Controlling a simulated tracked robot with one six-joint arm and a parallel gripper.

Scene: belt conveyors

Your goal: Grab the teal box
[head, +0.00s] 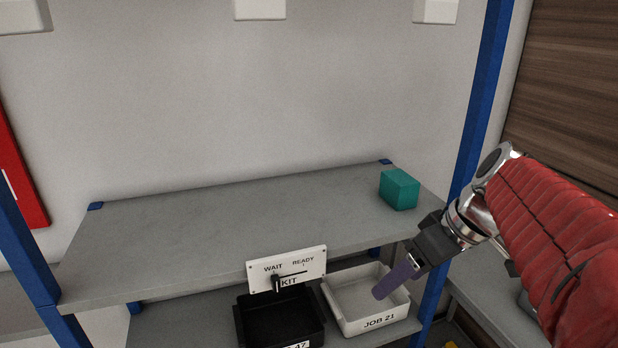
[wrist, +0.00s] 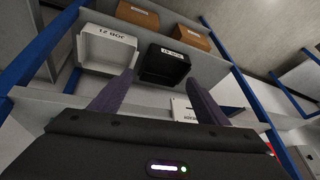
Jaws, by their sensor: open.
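The teal box (head: 399,189) sits on the right end of the grey upper shelf (head: 230,220), close to the blue right post. It is upright and fully visible in the head view. My gripper (head: 396,281) is in front of and below the box, over the white JOB 21 bin. Its purple fingers are apart and empty. In the wrist view my gripper (wrist: 158,85) shows both fingers open, with bins beyond them. The teal box is not seen in the wrist view.
A white bin (head: 338,316) and a black bin (head: 241,325) stand on the lower shelf. A WAIT/READY KIT sign (head: 314,263) is on the upper shelf's front edge. A blue post (head: 476,120) rises beside the box. The upper shelf's middle and left are clear.

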